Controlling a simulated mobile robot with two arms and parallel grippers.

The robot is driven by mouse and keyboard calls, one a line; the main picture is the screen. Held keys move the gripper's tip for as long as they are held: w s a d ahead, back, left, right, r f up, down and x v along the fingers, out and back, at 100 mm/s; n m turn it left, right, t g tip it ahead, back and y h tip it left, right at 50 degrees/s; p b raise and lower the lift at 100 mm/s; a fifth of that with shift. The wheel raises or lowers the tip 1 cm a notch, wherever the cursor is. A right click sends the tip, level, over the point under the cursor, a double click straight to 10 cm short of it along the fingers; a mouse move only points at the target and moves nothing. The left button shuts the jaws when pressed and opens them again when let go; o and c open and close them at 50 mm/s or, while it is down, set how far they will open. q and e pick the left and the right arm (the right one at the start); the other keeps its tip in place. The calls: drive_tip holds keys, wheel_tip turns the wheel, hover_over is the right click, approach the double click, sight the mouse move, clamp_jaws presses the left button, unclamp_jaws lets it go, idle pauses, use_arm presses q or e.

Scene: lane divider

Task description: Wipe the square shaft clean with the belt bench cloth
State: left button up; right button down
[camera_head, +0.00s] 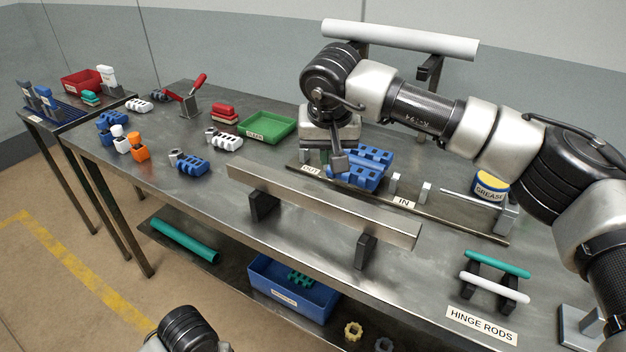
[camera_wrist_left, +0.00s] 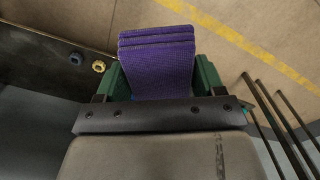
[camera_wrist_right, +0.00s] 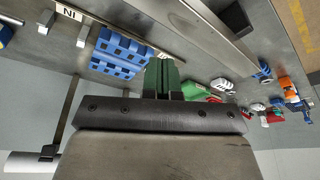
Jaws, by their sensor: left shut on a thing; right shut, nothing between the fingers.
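The square shaft (camera_head: 320,205) is a long bare metal bar lying across black supports at the bench's front edge. It also shows in the right wrist view (camera_wrist_right: 195,22). The belt bench cloth (camera_wrist_left: 158,65) is a purple, ribbed, folded pad. My left gripper (camera_wrist_left: 160,80) is shut on it, with a green finger on each side, over the floor in front of the bench. The head view shows only part of my left arm at the bottom, so the cloth is hidden there. My right gripper (camera_wrist_right: 162,78) is shut and empty above the bench, behind the shaft.
Blue belt links (camera_head: 365,170) stand in the fixture behind the shaft, near my right gripper. A green tray (camera_head: 268,127), a grease tub (camera_head: 490,187) and hinge rods (camera_head: 495,288) are on the bench. A blue bin (camera_head: 290,290) sits on the lower shelf.

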sight(327, 191)
drive_tip(key=shift+d, duration=0.1)
use_arm(q)
drive_tip(key=shift+s+f+b, duration=0.2)
drive_tip(key=shift+f+b, duration=0.2)
drive_tip(key=shift+b, duration=0.2)
use_arm(e)
drive_tip(key=shift+s+f, duration=0.35)
drive_tip(key=shift+f, duration=0.05)
use_arm(q)
wheel_tip(327, 191, down, 2)
drive_tip(key=shift+f+b, duration=0.2)
drive_tip(key=shift+b, duration=0.9)
use_arm(e)
drive_tip(key=x, duration=0.3)
drive_tip(key=shift+s+f, duration=0.35)
use_arm(q)
drive_tip(key=shift+f+b, duration=0.4)
drive_tip(key=shift+b, duration=0.05)
use_arm(e)
drive_tip(key=shift+f, duration=0.7)
use_arm(q)
drive_tip(key=shift+r, duration=0.1)
use_arm(e)
drive_tip(key=shift+r, duration=0.15)
use_arm(q)
drive_tip(key=shift+r+p, duration=2.05)
drive_tip(key=shift+p, duration=0.1)
use_arm(e)
drive_tip(key=shift+r, duration=2.95)
